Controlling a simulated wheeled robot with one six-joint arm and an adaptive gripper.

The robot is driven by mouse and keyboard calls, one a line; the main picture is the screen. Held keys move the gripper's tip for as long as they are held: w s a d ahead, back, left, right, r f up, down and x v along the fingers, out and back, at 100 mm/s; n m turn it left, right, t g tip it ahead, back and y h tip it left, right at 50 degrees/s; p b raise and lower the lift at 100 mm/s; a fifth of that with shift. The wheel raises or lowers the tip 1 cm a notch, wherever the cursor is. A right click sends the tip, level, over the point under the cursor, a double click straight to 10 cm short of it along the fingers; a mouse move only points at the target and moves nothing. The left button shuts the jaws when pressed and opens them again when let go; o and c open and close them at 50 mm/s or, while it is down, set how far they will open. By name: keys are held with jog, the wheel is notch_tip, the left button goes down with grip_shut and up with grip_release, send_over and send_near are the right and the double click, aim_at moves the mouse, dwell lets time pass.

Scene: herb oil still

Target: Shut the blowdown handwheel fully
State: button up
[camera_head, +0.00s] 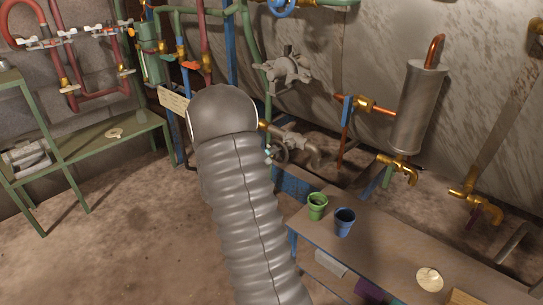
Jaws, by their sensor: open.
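A dark grey handwheel (280,151) sits low on a grey valve body (302,150), just right of my arm's rounded end. Its left part is partly covered by my arm, and I cannot read its turn position. No label shows that it is the blowdown wheel. A blue handwheel (284,6) is at the top edge, on the upper pipes. My arm's ribbed grey sleeve rises through the middle of the picture. My gripper does not show; the arm's end covers the area beyond it.
A wooden-topped bench (385,246) at the lower right holds a green cup (317,206), a blue cup (344,222) and a pale disc (429,279). A steel cylinder (417,108) with brass taps hangs above. A green shelf (95,150) stands left. The floor at lower left is clear.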

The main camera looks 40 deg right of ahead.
jog(key=shift+d, duration=0.6)
jog(key=c, duration=1.2)
jog(key=shift+o, duration=0.2)
jog(key=shift+m, duration=0.4)
jog(key=shift+m+b, duration=6.95)
jog(key=shift+m, duration=0.75)
